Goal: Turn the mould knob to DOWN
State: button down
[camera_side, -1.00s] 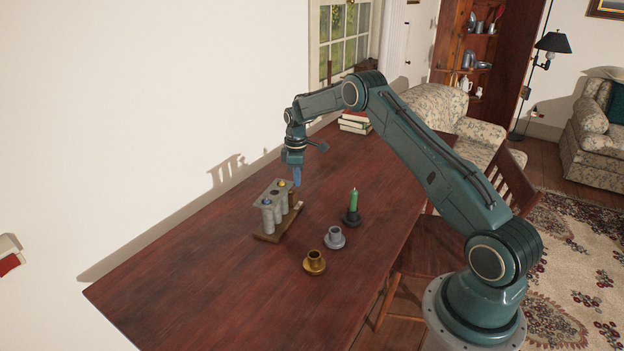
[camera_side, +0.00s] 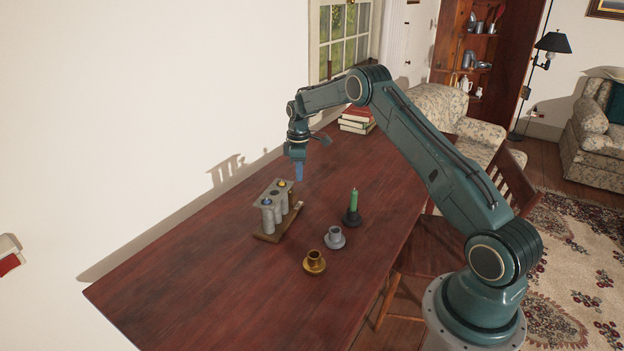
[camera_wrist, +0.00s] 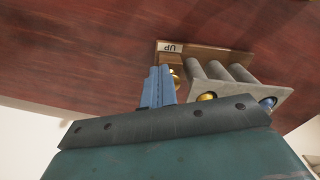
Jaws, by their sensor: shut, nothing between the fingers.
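The grey candle mould (camera_side: 268,217) stands upright on a wooden base (camera_side: 263,237) on the table. It also shows in the wrist view (camera_wrist: 228,83), with several tubes under a flat top plate. A brass knob (camera_wrist: 175,78) shows beside the mould in the wrist view, partly hidden by my fingers. A pale label (camera_wrist: 170,48) on the base reads UP, upside down in that view. I cannot tell which way the knob points. My gripper (camera_side: 299,179) is shut and empty, just above the mould's far right end. Its blue fingers (camera_wrist: 156,88) overlap the knob's left edge; contact is unclear.
A brass candle holder (camera_side: 314,263), a pewter holder (camera_side: 335,239) and a dark holder with a green candle (camera_side: 353,202) stand to the mould's right. Books (camera_side: 357,119) lie at the far end. The table's near left part (camera_side: 200,290) is clear.

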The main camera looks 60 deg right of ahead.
notch_tip(320, 180, up, 4)
jog(key=shift+r, duration=0.1)
dwell(0.4)
jog(key=shift+a, duration=0.1)
jog(key=shift+s+a+r, duration=0.2)
jog(key=shift+a+r, duration=0.25)
jog(key=shift+a, duration=0.1)
jog(key=shift+f, duration=0.1)
jog(key=shift+f, duration=3.4)
jog(key=shift+w+a, duration=0.15)
jog(key=shift+w, duration=0.2)
